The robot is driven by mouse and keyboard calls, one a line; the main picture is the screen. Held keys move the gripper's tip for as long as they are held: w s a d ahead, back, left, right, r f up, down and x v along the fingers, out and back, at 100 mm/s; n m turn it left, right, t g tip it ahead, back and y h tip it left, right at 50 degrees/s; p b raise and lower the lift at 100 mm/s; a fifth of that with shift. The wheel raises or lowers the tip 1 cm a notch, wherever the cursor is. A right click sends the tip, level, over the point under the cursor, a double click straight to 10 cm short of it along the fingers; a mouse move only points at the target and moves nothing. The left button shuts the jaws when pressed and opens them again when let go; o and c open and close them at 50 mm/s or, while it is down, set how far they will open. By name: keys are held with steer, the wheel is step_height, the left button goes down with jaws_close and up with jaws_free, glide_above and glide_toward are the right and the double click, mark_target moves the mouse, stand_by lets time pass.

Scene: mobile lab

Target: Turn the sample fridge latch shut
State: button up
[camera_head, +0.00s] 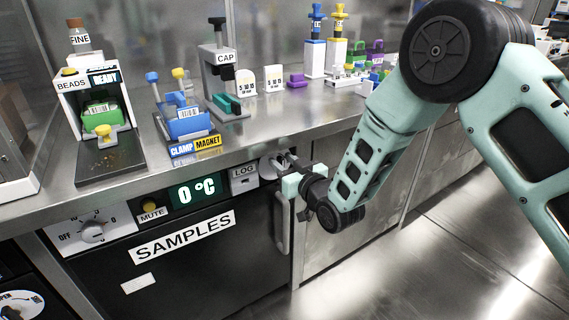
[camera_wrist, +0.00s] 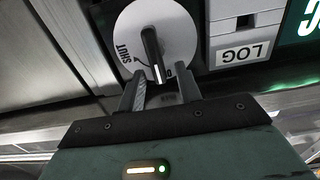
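The sample fridge latch is a round white dial with a black bar handle (camera_wrist: 152,55) in the wrist view. SHUT is printed on the dial's left side; lettering near the lower end of the bar is partly hidden. The bar's lower end points toward that lettering. My gripper (camera_wrist: 161,82) is open, its fingers on either side of the bar's lower end; I cannot tell whether either touches it. In the head view my gripper (camera_head: 287,163) is at the latch dial (camera_head: 267,167), which it partly covers. The black sample fridge (camera_head: 200,270) is below the counter.
A LOG box (camera_head: 243,178) and the 0 °C display (camera_head: 195,190) sit left of the latch. The fridge's vertical handle (camera_head: 283,225) is just below my gripper. The steel counter (camera_head: 300,115) above carries lab devices. Open floor (camera_head: 400,275) lies to the right.

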jaws_close()
steer(key=shift+d+m, duration=0.1)
steer(key=shift+m, duration=0.2)
steer(key=shift+w+d+f+m+b, duration=0.25)
steer(key=shift+d+f+m+b, duration=0.15)
steer(key=shift+m, duration=2.5)
steer(key=shift+w+d+f+m+b, duration=0.25)
steer(key=shift+f+m+b, duration=0.3)
steer(key=shift+m, duration=2.35)
steer(key=shift+w+d+f+m+b, duration=0.2)
steer(key=shift+d+f+m+b, duration=0.25)
steer(key=shift+m, duration=2.45)
